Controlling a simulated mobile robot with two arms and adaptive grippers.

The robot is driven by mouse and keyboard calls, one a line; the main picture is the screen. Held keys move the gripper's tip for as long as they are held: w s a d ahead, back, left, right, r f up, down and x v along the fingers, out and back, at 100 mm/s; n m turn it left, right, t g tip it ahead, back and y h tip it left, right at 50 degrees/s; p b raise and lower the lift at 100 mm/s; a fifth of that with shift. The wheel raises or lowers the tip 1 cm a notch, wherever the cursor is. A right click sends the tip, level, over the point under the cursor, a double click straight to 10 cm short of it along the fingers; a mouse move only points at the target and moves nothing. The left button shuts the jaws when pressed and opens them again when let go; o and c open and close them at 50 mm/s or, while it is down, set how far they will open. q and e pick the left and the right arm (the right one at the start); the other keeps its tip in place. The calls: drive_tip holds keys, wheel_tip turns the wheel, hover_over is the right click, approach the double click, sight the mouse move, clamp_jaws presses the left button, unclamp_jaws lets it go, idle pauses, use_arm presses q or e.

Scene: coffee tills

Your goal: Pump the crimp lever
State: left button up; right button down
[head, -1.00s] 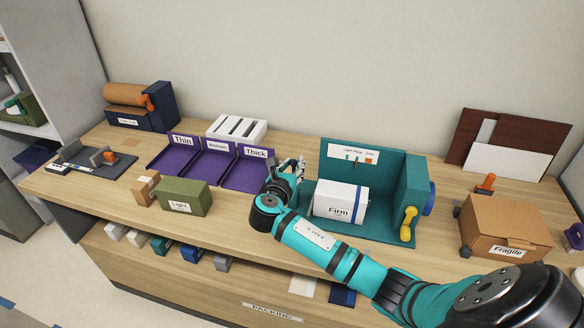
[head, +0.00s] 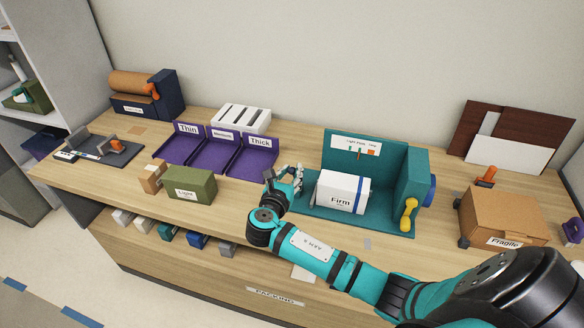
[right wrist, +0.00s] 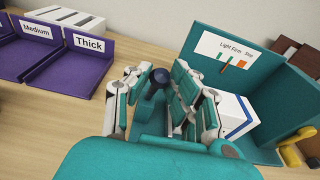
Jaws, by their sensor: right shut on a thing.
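The teal crimping machine (head: 415,170) stands on the bench with a gauge plate (head: 356,146) marked Light, Firm and Stop. A white box labelled Firm (head: 342,192) with a blue band sits in it. My right gripper (head: 287,185) is at the machine's left side, low beside the box. In the right wrist view my right gripper (right wrist: 158,98) is shut around the crimp lever, whose dark round knob (right wrist: 159,75) shows between the fingers. The fingers hide much of the lever. The gauge plate (right wrist: 228,55) also shows there. My left gripper is not in view.
Purple trays (head: 170,150) labelled Thin, Medium and Thick lie to the left. A green box labelled Light (head: 190,185) and a small brown box (head: 152,176) stand near the front edge. A yellow-handled crank (head: 408,212) and a cardboard box labelled Fragile (head: 503,215) are at the right.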

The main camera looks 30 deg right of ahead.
drive_tip(key=shift+s+a+f, duration=0.75)
drive_tip(key=shift+a+f, duration=0.15)
drive_tip(key=shift+f, duration=0.1)
drive_tip(key=shift+s+a, duration=0.1)
